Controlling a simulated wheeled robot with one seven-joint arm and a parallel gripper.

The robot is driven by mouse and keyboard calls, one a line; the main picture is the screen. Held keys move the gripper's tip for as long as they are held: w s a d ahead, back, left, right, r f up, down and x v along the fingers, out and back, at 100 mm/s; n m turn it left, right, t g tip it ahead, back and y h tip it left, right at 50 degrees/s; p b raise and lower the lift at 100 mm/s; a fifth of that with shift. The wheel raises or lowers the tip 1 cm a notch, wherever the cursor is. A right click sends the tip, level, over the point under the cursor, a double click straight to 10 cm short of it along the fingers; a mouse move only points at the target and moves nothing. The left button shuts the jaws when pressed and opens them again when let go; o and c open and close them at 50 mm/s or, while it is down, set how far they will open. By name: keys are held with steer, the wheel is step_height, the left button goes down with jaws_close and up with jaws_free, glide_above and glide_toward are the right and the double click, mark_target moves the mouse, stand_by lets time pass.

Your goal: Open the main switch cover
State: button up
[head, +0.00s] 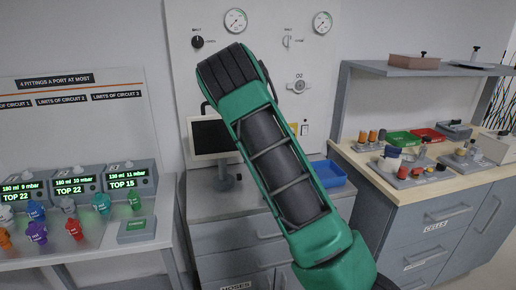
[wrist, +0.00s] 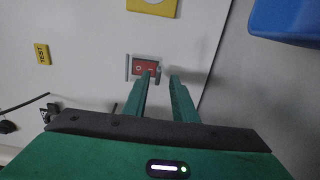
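The main switch (wrist: 145,67) is a red rocker marked with white on the pale wall panel in the wrist view. Thin grey upright edges flank it, perhaps its clear cover; I cannot tell whether the cover lies over the rocker. My gripper (wrist: 161,78) points at the panel with its two green fingers apart and nothing between them. The left fingertip overlaps the lower edge of the switch in the picture; contact cannot be told. In the head view my green arm fills the middle and my fingers are hidden.
In the wrist view a yellow TEST label (wrist: 42,53) is at left, a yellow plate (wrist: 152,5) above, and a blue bin (wrist: 287,20) at upper right. In the head view a monitor (head: 213,138) stands behind my arm, with ventilators (head: 123,181) left and a workbench (head: 400,190) right.

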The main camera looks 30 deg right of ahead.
steer(key=shift+w+d+r, duration=0.15)
steer(key=shift+w+d, duration=0.15)
steer(key=shift+w, duration=0.05)
steer(key=shift+c, duration=0.3)
steer(key=shift+w+a, duration=0.1)
steer(key=shift+a, duration=0.05)
jaws_close()
